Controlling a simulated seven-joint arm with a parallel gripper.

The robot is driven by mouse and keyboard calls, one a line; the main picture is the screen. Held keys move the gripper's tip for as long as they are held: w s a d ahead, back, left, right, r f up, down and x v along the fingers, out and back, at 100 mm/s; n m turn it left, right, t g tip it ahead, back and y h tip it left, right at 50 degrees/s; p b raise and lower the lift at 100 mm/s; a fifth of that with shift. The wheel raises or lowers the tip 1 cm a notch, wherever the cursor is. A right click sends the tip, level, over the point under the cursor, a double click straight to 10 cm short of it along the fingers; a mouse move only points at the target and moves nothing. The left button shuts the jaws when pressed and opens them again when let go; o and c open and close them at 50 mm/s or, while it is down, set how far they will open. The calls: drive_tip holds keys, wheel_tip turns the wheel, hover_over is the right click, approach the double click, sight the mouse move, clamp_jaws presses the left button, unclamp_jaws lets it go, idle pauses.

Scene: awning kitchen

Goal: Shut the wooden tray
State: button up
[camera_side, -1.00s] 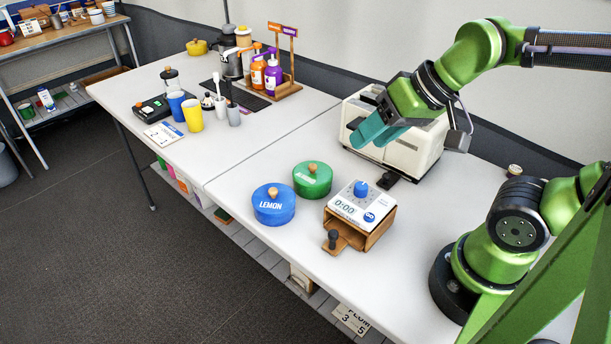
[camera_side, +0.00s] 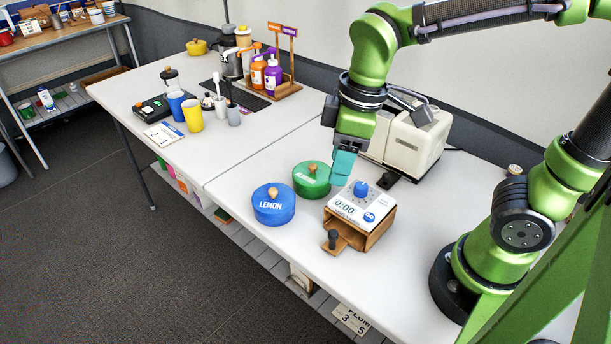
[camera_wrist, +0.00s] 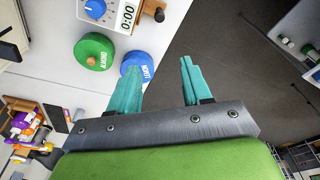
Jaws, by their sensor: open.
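The wooden tray (camera_side: 347,240) sticks out from the front of a small wooden box (camera_side: 376,236) under a white timer with a blue knob (camera_side: 361,189). A dark round knob (camera_side: 332,236) stands on the tray's front end. In the wrist view, the tray's knob (camera_wrist: 159,15) shows at the top, beside the timer (camera_wrist: 110,14). My gripper (camera_side: 342,166) has teal fingers and hangs above the table, behind the timer and close to the green pot in the picture. In the wrist view my gripper (camera_wrist: 158,85) has its fingers apart, with nothing between them.
A cream appliance (camera_side: 415,145) stands behind my gripper. The table's front edge is close to the tray. The tabletop right of the box is clear.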

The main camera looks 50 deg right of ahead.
sight(334, 232)
drive_tip(key=f+n, duration=0.2)
drive_tip(key=f, duration=0.3)
drive_tip(key=f+n+g, duration=0.1)
drive_tip(key=f+n, duration=0.1)
drive_tip(key=f, duration=0.4)
drive_tip(key=f+n+h, duration=0.1)
drive_tip(key=f+n, duration=0.1)
drive_tip(key=f, duration=0.3)
drive_tip(key=shift+a+f+n+g, duration=0.2)
drive_tip(key=shift+a+n+g, duration=0.1)
drive_tip(key=shift+n, duration=0.1)
drive_tip(key=shift+c, duration=0.4)
clamp_jaws()
drive_tip(key=shift+d, duration=0.1)
